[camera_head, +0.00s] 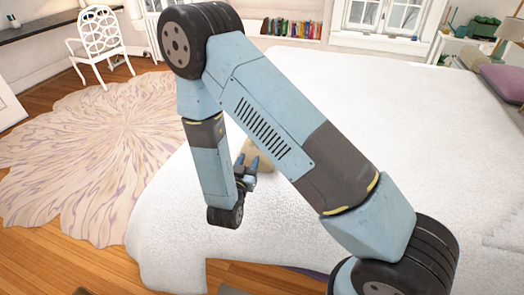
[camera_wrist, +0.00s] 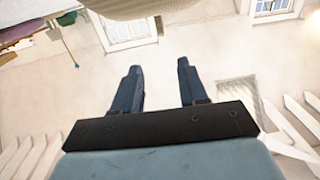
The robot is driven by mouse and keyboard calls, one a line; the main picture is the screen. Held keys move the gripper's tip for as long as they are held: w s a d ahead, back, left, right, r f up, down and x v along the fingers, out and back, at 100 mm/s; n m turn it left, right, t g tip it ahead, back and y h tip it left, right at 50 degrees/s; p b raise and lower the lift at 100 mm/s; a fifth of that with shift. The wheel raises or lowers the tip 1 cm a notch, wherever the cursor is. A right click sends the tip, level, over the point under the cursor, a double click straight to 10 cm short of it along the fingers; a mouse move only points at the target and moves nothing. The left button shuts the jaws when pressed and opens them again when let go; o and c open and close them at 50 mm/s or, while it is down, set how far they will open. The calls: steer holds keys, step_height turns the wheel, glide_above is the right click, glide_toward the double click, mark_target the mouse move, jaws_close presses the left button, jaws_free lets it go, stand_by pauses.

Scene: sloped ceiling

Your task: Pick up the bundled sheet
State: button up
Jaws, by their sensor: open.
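A tan, rounded bundle (camera_head: 263,152), which looks like the bundled sheet, lies on the white bed (camera_head: 330,110) in the head view. It is partly hidden behind my arm. A beige, finely textured curved edge (camera_wrist: 130,9) at the top of the wrist view appears to be the same bundle, mostly out of frame. My gripper (camera_head: 247,161) is low over the bed, just in front of the bundle in the head view. Its two blue fingers are apart with nothing between them in the wrist view (camera_wrist: 159,66). I cannot tell whether the fingers touch the bundle.
A pale round rug (camera_head: 95,150) lies on the wooden floor at left, with a white chair (camera_head: 98,42) behind it. Books (camera_head: 292,28) line a low shelf at the back. A mauve pillow (camera_head: 503,82) is at far right. The bed's middle looks clear.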

steer(key=x, duration=1.3)
steer(key=shift+w+f, duration=0.15)
steer(key=shift+w, duration=0.2)
jaws_close()
stand_by(1.0)
